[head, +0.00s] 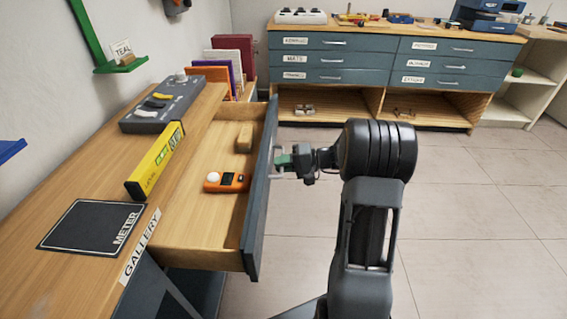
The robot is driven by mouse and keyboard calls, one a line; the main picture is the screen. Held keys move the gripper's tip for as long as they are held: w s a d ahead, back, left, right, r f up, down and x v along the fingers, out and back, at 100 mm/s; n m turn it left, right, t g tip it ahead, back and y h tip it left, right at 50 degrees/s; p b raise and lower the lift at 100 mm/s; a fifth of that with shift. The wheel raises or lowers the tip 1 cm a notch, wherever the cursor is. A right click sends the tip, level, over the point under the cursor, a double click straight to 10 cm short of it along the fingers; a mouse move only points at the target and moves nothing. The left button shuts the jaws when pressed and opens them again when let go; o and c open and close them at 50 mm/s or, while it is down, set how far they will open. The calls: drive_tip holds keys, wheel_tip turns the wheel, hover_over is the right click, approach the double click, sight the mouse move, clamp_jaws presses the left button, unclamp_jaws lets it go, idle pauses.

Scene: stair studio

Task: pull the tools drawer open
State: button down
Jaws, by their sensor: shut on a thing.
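A wooden drawer (200,228) with a dark blue-grey front (259,205) stands pulled well out of the desk at the left. An orange device (228,182) with a white round part and a small wooden block (244,138) lie inside it. My gripper (284,162) is at the outer side of the drawer front, shut on the drawer handle (277,177), which is partly hidden by the fingers. No tools label is readable on this drawer; its outer face is turned away.
The desk top (70,175) holds a yellow level (157,163), a dark control box (163,103) and a black METER mat (92,226). A GALLERY label (140,246) is on its edge. A drawer cabinet (385,65) stands at the back. The tiled floor (480,200) at right is clear.

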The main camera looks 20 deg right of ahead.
drive_tip(key=shift+s+f, duration=0.1)
drive_tip(key=shift+s, duration=0.1)
drive_tip(key=c, duration=1.2)
unclamp_jaws()
drive_tip(key=shift+d, duration=0.1)
drive_tip(key=p+v, duration=0.2)
drive_tip(key=v, duration=1.1)
drive_tip(key=shift+d+p, duration=0.35)
drive_tip(key=shift+d, duration=0.05)
drive_tip(key=shift+a+r, duration=0.1)
drive_tip(key=shift+r, duration=0.2)
drive_tip(key=s+a+r+n+g+h+p, duration=0.1)
drive_tip(key=s+a+r+g+h+p, duration=0.2)
drive_tip(key=a+r+p, duration=0.35)
drive_tip(key=s+a+r+n+g+h+p, duration=0.1)
drive_tip(key=s+a+r+g+h+p, duration=0.15)
drive_tip(key=a+r+p, duration=0.45)
drive_tip(key=s+a+r+n+t+h+p, duration=0.1)
drive_tip(key=s+a+r+h+p, duration=0.1)
drive_tip(key=s+r+h+p, duration=0.2)
drive_tip(key=s+a+r+n+t+h+p, duration=0.1)
drive_tip(key=s+r+h+p, duration=0.3)
drive_tip(key=r+p, duration=0.5)
wheel_tip(320, 180, up, 3)
drive_tip(key=shift+s+a+n+h, duration=0.35)
drive_tip(key=shift+s+a+n, duration=0.25)
drive_tip(key=shift+s+a, duration=0.25)
